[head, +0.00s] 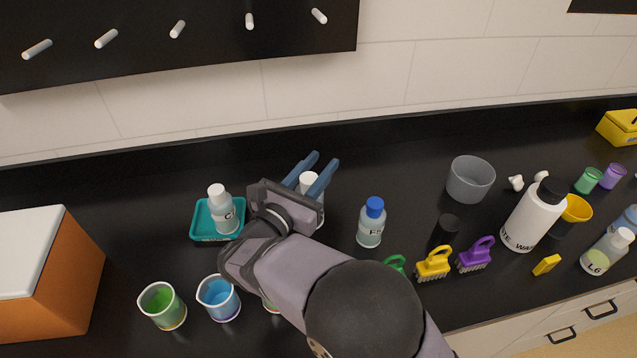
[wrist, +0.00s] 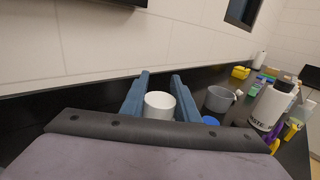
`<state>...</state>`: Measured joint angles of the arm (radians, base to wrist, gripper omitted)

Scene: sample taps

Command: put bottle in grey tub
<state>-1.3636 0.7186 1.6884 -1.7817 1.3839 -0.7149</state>
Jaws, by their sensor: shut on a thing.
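My gripper (head: 312,176) is shut on a white-capped bottle (head: 309,183) at the middle of the counter. In the wrist view the white cap (wrist: 159,104) shows between the two blue fingers of my gripper (wrist: 158,95). The bottle's lower part is mostly hidden by my gripper, and I cannot tell whether it touches the counter. The grey tub (head: 471,180) stands to the right, apart from my gripper, and looks empty. It also shows in the wrist view (wrist: 219,99), right of the fingers.
A blue-capped bottle (head: 371,223) stands between my gripper and the tub, nearer the front. A teal tray (head: 205,233) holds another white-capped bottle (head: 222,208) at left. Beakers (head: 162,306), brushes (head: 433,264) and a large white waste bottle (head: 532,216) stand nearby. The counter behind the blue-capped bottle is clear.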

